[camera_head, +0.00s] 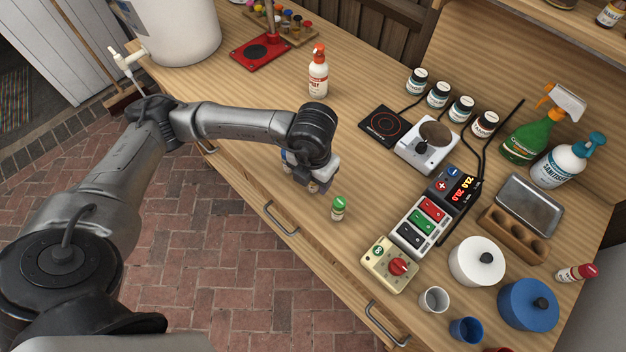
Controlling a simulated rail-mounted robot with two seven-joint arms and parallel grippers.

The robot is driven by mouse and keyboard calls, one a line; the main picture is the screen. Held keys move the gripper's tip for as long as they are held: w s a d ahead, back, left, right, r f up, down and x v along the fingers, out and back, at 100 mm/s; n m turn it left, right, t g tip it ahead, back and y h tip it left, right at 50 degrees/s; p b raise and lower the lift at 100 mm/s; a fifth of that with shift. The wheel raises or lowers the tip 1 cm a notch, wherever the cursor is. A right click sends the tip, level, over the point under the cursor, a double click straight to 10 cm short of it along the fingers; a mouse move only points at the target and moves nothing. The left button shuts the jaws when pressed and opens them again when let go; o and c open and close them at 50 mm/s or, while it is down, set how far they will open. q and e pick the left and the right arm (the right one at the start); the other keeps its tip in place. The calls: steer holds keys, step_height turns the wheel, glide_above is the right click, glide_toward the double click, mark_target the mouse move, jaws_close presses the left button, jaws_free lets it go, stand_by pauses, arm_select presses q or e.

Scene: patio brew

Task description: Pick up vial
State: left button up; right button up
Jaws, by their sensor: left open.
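A small vial (338,209) with a green cap and a pale label stands upright near the front edge of the wooden counter. My left gripper (318,188) is above the counter, just left of and behind the vial, and looks apart from it. It is open, though its fingers are partly hidden under the wrist. Something bluish shows by the gripper, too small and covered to name. My right gripper is not in view.
A white-and-orange bottle (318,75) stands behind. White and blue lidded jars (477,261) and cups are at the front right.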

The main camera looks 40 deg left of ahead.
arm_select(q)
steer(key=shift+c, duration=0.4)
steer(key=c, duration=0.9)
